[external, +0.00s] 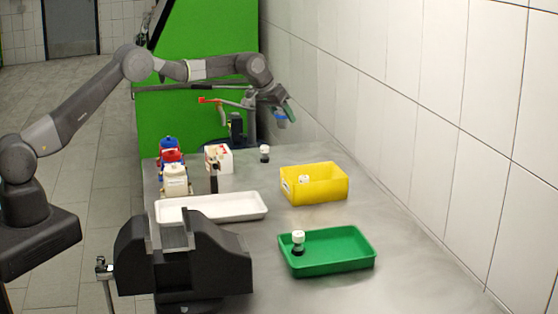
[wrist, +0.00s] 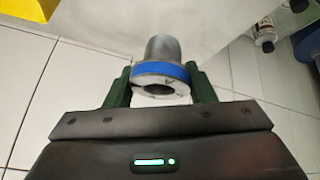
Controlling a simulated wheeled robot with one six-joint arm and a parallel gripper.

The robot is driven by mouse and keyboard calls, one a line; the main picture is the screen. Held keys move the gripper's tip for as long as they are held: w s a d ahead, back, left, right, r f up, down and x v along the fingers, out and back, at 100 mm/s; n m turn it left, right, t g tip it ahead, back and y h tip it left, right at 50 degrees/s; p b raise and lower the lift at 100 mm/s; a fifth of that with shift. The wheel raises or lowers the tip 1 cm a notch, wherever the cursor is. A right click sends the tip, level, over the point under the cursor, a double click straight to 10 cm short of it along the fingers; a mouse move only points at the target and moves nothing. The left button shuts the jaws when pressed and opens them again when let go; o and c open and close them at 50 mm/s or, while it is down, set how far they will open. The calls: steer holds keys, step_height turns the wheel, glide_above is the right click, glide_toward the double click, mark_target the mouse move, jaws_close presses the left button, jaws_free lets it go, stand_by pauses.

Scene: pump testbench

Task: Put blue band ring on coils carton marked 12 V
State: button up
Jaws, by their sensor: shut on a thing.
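My gripper (external: 285,108) is raised above the far end of the table, near the tiled wall. In the wrist view its two green fingers (wrist: 160,88) are shut on the blue band ring (wrist: 160,72), a grey, hollow cylindrical part with a blue band round it. The band also shows as a blue spot (external: 281,119) below my gripper in the external view. A white carton (external: 225,160) with red marks stands at the back of the table, left of and below my gripper. Its print is too small to read, so I cannot tell whether it says 12 V.
Blue, red and white-topped containers (external: 172,165) stand left of the carton. A small white-capped bottle (external: 264,153) stands to its right. A white tray (external: 240,207), a yellow bin (external: 315,191) and a green tray (external: 345,262) lie nearer. A dark vise (external: 185,265) fills the front left.

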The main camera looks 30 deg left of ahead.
steer(key=s+a+r+b, duration=0.25)
steer(key=s+a, duration=0.35)
steer(key=a, duration=0.4)
steer(key=r+b, duration=0.1)
glide_above(227, 148)
steer(key=s+a, duration=0.1)
steer(key=s, duration=0.2)
steer(key=shift+m, duration=0.3)
steer(key=shift+a+f+p, duration=0.15)
steer(key=shift+f+p, duration=0.15)
steer(key=shift+f, duration=2.2)
steer(key=shift+a+f+p, duration=0.1)
steer(key=shift+f+p, duration=0.15)
steer(key=shift+f, duration=2.25)
steer(key=o, duration=0.7)
steer(key=shift+w+f, duration=0.1)
steer(key=shift+c, duration=0.2)
steer(key=o, duration=0.4)
steer(key=shift+o, duration=0.2)
steer(key=shift+r, duration=0.3)
steer(key=b+v, duration=0.1)
steer(key=v, duration=1.1)
steer(key=shift+a+b, duration=0.2)
steer(key=shift+b, duration=0.15)
